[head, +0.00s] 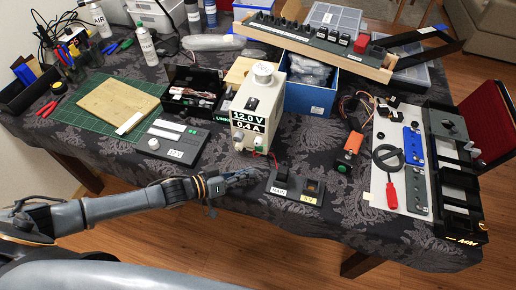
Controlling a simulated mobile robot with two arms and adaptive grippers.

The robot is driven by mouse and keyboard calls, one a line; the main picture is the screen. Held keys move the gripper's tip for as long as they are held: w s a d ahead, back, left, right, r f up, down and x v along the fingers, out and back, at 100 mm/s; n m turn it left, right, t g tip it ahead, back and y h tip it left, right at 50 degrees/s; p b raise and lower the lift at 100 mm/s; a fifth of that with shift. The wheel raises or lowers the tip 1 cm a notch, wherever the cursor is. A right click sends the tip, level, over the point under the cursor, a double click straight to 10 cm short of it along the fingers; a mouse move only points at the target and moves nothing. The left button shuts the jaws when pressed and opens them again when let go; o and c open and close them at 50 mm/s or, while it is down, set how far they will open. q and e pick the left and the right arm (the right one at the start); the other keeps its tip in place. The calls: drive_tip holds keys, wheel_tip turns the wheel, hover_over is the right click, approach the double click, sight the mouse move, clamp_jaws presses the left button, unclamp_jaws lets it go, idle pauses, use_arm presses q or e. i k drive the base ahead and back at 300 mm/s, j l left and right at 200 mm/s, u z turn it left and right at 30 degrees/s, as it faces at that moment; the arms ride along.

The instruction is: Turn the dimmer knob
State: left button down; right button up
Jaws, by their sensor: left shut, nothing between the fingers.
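A small round white knob (153,143) sits on a dark grey panel (178,152) at the table's front left. The panel also has pale strips and a white label. Another pale round knob (263,72) tops the beige power supply (258,112), which reads 12.0 V and 0.4 A. No label legible here says which knob is the dimmer. My left gripper (246,178) is shut and empty near the table's front edge, in front of the power supply. It is to the right of the grey panel, apart from both knobs. My right gripper is not in view.
A small switch panel (294,188) labelled MAIN and 5 V lies just right of my left gripper. An orange-and-black part (349,148), a red-handled tool (391,190) and a black panel (455,170) lie further right. A green cutting mat (83,110) is at left.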

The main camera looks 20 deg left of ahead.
sight(154, 144)
drive_tip(key=u, duration=1.3)
